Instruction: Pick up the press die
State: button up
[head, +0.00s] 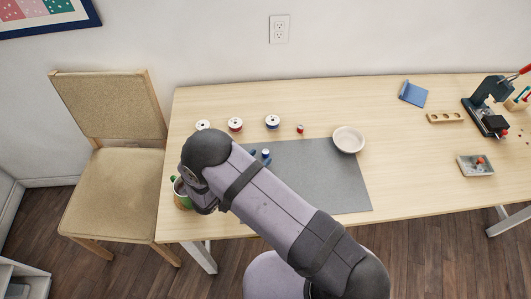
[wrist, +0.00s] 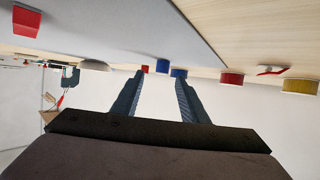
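I cannot tell for certain which piece is the press die. A blue cylindrical piece (head: 266,154) stands on the grey mat (head: 330,185), partly hidden by my arm. A small red-topped piece (head: 299,128) stands behind the mat. In the wrist view, my gripper (wrist: 159,77) is open and empty, its two dark fingers apart. A blue piece (wrist: 162,66) shows beyond the gap between the fingertips, with a small red piece (wrist: 145,68) to its left. Both look farther off than the fingertips, not touched. My arm hides the fingers in the head view.
Several spools, one with a red band (head: 235,125), line the table's back left. A pale bowl (head: 348,140) sits at the mat's corner. The press (head: 488,105), a holed wooden block (head: 446,118) and a tray (head: 464,171) are right. A green mug (head: 179,190) is left.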

aim_at(267, 150)
jog(key=shift+p+x, duration=1.15)
jog(key=shift+x, duration=1.8)
jog(key=shift+w+a, duration=0.15)
jog(key=shift+r, duration=0.1)
grip_shut()
